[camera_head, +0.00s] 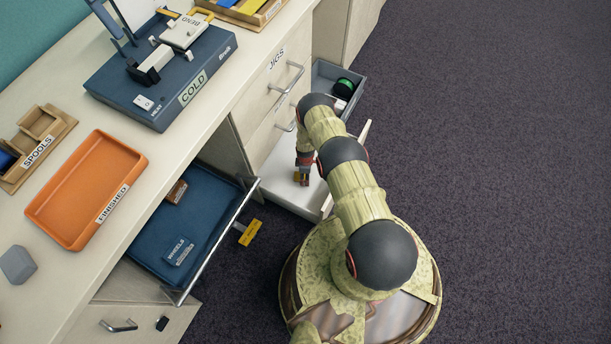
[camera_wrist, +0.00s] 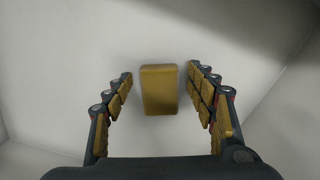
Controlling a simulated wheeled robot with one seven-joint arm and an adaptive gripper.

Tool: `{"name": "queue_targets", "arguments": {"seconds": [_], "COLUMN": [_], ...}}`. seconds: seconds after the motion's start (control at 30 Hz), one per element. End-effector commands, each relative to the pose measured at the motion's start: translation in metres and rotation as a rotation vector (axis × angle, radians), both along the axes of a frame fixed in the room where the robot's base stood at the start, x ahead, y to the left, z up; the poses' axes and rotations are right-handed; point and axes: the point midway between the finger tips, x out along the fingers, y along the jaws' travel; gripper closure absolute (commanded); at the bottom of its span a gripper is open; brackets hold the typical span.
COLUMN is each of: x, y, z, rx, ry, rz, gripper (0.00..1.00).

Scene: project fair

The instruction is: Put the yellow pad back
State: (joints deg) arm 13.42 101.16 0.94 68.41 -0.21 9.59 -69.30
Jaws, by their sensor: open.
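The yellow pad (camera_wrist: 159,89) is a small block in the wrist view. It is on the pale floor of an open white drawer (camera_head: 275,185). My gripper (camera_wrist: 160,88) is open, with its fingers on either side of the pad and a gap visible on both sides. In the head view my gripper (camera_head: 302,178) reaches down into that drawer; the pad cannot be told apart from the fingers there.
The counter holds an orange tray (camera_head: 85,185) and the COLD base (camera_head: 205,65). The right-hand carpet is clear.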

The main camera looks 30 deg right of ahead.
Motion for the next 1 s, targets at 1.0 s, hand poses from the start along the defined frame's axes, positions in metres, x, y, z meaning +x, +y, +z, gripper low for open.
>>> {"name": "queue_targets", "arguments": {"seconds": [1.0], "x": [0.001], "y": [0.000], "z": [0.119], "rx": [0.000], "ry": [0.000], "rz": [0.000], "gripper": [0.43]}}
